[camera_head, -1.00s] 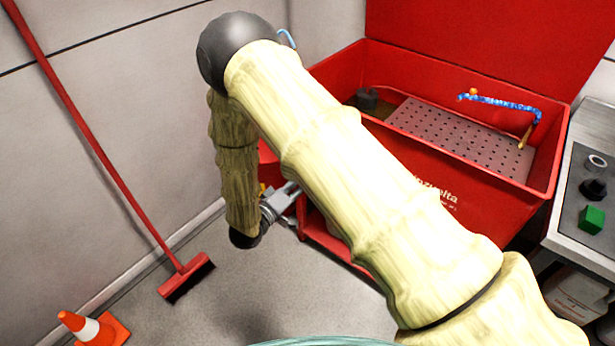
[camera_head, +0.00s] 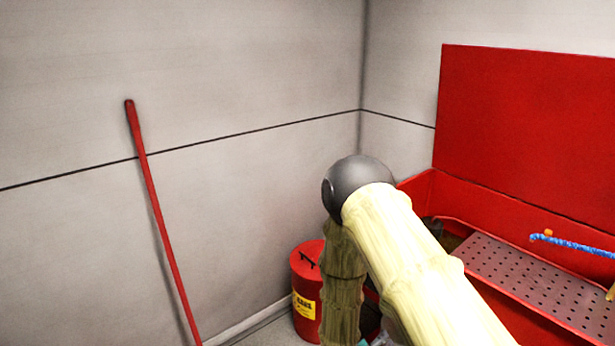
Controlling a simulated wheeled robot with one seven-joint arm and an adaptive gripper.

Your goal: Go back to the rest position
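My arm, with pale yellow-green segments and a dark round elbow, rises from the bottom right of the head view and bends down at the elbow. Its lower part hangs in front of a red can. My gripper is not visible; the end of the arm runs below the bottom edge of the picture.
A red parts washer (camera_head: 590,333) with a raised lid (camera_head: 530,130), perforated tray (camera_head: 535,290) and blue hose (camera_head: 575,244) stands at right. A red can (camera_head: 306,290) with a yellow label is in the corner. A red broom handle (camera_head: 160,220) leans on the left wall (camera_head: 70,90).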

